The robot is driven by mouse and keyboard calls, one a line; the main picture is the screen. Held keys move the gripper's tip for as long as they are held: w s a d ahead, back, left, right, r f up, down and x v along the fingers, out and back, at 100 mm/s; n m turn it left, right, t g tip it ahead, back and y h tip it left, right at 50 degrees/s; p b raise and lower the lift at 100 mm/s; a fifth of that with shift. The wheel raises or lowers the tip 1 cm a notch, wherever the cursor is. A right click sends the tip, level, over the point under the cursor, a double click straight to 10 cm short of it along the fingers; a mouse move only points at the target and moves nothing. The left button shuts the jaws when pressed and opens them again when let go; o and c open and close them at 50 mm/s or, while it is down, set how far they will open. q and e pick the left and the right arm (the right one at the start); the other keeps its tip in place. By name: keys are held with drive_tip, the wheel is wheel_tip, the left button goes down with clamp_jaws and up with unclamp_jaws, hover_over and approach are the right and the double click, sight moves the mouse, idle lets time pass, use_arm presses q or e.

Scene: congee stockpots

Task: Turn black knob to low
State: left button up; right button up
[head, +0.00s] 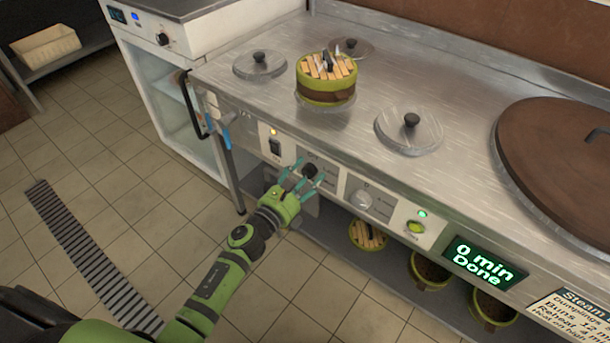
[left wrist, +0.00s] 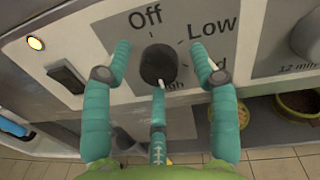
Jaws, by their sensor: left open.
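The black knob (left wrist: 158,65) sits on a grey dial plate (left wrist: 183,25) marked Off at top left and Low at upper right. Two more labels, at right and below, are partly covered and end in "d" and "gh". The knob's white pointer faces down, toward the "gh" label. In the head view the black knob (head: 309,171) is on the stove's front panel. My left gripper (head: 303,176) is open in front of it. In the left wrist view its teal fingers (left wrist: 167,64) stand to the left, right and below the knob, apparently without gripping it.
A black switch (head: 275,146) with a lit lamp is left of the knob. A steamer basket (head: 327,88) stands on the steel counter (head: 230,90).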

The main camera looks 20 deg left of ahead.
use_arm(q)
drive_tip(key=c, duration=1.2)
drive_tip(key=shift+o, duration=0.2)
